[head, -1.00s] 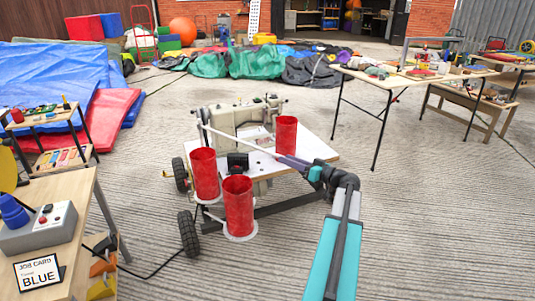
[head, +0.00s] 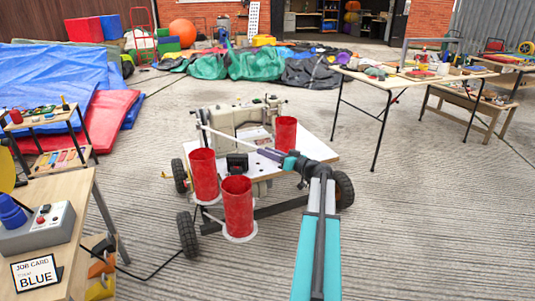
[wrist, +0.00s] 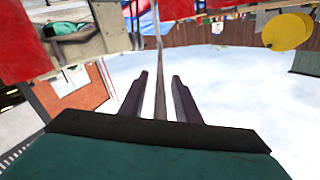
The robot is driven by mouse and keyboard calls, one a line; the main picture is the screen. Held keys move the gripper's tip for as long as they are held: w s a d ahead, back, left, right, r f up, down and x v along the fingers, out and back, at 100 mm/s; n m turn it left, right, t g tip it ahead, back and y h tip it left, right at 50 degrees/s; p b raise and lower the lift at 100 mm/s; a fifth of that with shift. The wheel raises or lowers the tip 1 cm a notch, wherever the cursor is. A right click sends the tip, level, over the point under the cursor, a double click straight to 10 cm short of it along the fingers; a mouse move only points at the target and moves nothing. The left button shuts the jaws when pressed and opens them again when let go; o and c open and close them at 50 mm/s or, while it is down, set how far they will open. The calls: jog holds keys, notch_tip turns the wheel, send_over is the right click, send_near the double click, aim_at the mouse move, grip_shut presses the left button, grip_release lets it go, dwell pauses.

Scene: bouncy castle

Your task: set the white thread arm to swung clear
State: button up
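The white thread arm (head: 228,138) is a thin pale rod. In the head view it slopes from the left end of the cream sewing machine (head: 238,120) down right to my gripper (head: 262,153). In the wrist view the thread arm (wrist: 160,85) runs lengthwise between the two dark fingers of my gripper (wrist: 160,78). A gap shows on each side of the rod, so the fingers are open around it. The rod's end near my gripper is hidden in the head view.
Three red cylinders stand close by: left (head: 204,175), front (head: 238,205) and back right (head: 286,133). The machine is on a white wheeled board (head: 318,152). A bench with a job card (head: 37,273) is at the left.

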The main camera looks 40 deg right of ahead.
grip_shut()
